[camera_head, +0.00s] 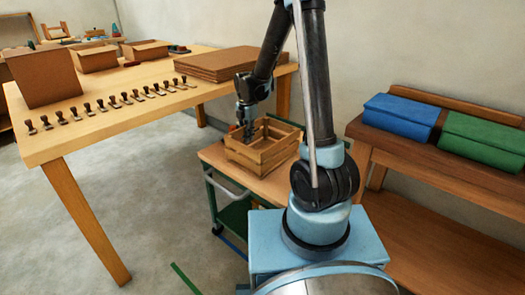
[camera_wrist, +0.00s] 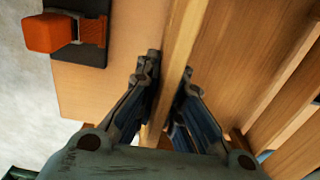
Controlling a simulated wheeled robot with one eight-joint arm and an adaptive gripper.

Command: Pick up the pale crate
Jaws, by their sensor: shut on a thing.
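The pale crate (camera_head: 262,147) is a slatted wooden box. It sits on the wooden top of a small green-framed cart (camera_head: 218,158). My gripper (camera_head: 246,133) reaches down at the crate's left side. In the wrist view, my gripper (camera_wrist: 168,90) has its two fingers on either side of the crate's upper rim (camera_wrist: 182,45), shut on it. The crate's slats and inside (camera_wrist: 240,60) fill the right of that view. I cannot tell whether the crate's bottom touches the cart top.
A long table (camera_head: 130,105) with a row of small tools and cardboard boxes stands at left. A brown bench (camera_head: 440,165) with blue (camera_head: 400,117) and green (camera_head: 480,138) bundles is at right. An orange block (camera_wrist: 50,33) on a dark piece lies by the cart's edge.

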